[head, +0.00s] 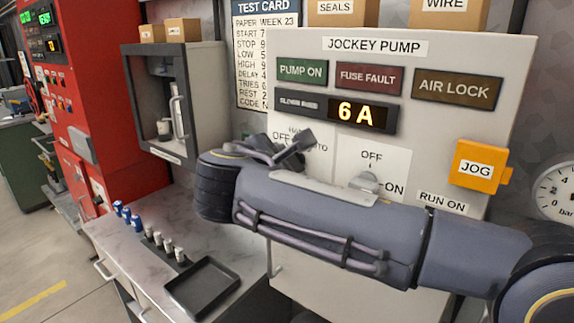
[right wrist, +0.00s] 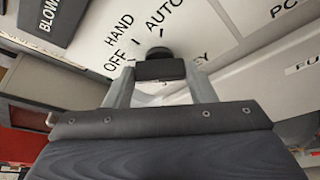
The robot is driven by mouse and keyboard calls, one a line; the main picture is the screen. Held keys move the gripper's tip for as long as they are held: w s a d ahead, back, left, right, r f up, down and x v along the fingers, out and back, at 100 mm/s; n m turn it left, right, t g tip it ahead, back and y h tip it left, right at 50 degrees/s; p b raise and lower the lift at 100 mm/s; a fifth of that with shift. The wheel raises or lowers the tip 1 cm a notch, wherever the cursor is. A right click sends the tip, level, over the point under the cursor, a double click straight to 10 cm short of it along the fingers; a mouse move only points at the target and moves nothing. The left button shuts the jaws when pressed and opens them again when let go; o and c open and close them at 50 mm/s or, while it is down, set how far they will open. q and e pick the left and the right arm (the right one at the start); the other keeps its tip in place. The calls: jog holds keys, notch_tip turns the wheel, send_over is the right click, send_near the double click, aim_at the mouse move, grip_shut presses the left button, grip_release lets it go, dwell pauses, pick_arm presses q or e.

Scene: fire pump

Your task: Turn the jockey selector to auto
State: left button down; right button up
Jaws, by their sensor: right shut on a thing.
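The jockey selector (right wrist: 160,70) is a black knob on the white jockey pump panel (head: 455,55). In the right wrist view it sits between my fingertips, below the printed words OFF, HAND and AUTO. Which mark it points to is not clear. My right gripper (right wrist: 160,80) is shut on the knob. In the head view my right gripper (head: 290,150) is at the OFF/HAND/AUTO label plate, and it hides the knob and part of the lettering. My left gripper is in neither view.
A second rotary switch (head: 365,182) with OFF and ON marks is just right of the gripper, close above my forearm. A black tray (head: 203,287) and several small cylinders stand on the counter (head: 120,255) below.

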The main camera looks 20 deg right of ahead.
jog(key=shift+f+m+t+h+b, duration=0.3)
jog(key=shift+m+t+h+b, duration=0.5)
jog(key=shift+m+b, duration=2.85)
jog(key=shift+f+m+t+h+b, duration=0.25)
jog(key=shift+m+t+h+b, duration=0.55)
jog(key=shift+m+b, duration=2.85)
jog(key=shift+f+m+t+h+b, duration=0.35)
jog(key=shift+m+t+b, duration=1.15)
jog(key=shift+b, duration=3.8)
jog(key=shift+r+m+g, duration=0.1)
jog(key=shift+m+g, duration=0.3)
jog(key=shift+m, duration=0.2)
jog(key=o, duration=1)
jog(key=shift+s+a, duration=0.1)
jog(key=v, duration=0.7)
jog(key=shift+s+a+b, duration=0.2)
jog(key=shift+b, duration=0.1)
